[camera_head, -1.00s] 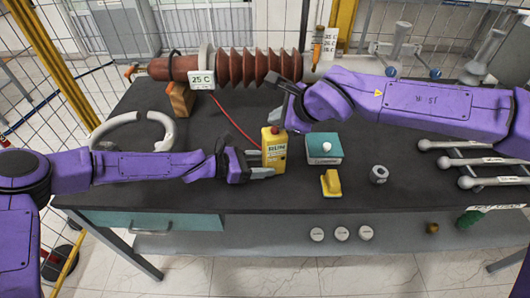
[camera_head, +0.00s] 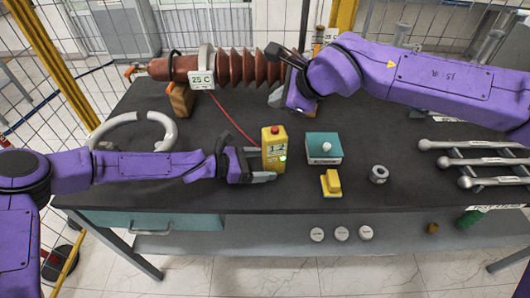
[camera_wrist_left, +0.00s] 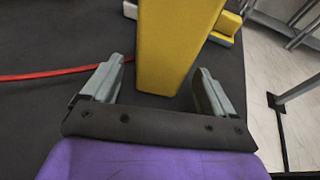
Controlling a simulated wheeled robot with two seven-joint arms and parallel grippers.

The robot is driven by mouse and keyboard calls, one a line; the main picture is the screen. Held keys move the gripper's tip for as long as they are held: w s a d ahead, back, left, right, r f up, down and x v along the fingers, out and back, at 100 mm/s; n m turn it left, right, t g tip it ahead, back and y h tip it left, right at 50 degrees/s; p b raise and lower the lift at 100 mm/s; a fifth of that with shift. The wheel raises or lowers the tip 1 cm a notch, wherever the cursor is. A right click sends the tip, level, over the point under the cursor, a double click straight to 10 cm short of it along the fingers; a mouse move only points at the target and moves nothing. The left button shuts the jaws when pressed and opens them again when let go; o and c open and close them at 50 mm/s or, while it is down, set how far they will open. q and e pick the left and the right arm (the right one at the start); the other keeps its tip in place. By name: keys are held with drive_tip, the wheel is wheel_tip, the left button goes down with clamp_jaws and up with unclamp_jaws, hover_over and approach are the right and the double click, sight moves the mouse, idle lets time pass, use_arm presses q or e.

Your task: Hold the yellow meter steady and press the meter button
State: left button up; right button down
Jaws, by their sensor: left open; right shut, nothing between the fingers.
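The yellow meter (camera_head: 274,158) stands upright on the dark table, with a red button (camera_head: 275,129) on top. Its front shows a lit display with digits and a small bright green spot. My left gripper (camera_head: 259,164) is open at the meter's left side. In the left wrist view the meter (camera_wrist_left: 172,45) rises between and just beyond the spread fingers (camera_wrist_left: 162,75), with a visible gap to each finger. My right gripper (camera_head: 275,98) is shut and empty, above and behind the meter, in front of the ribbed bushing and clear of the button.
A teal box with a white knob (camera_head: 323,148) stands just right of the meter. A yellow block (camera_head: 331,184) and a grey ring nut (camera_head: 378,174) lie nearby. The brown bushing (camera_head: 235,68) spans the back. A red cable (camera_head: 235,122) runs behind the meter.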

use_arm(q)
drive_tip(key=v, duration=1.2)
drive_tip(key=shift+s, duration=0.1)
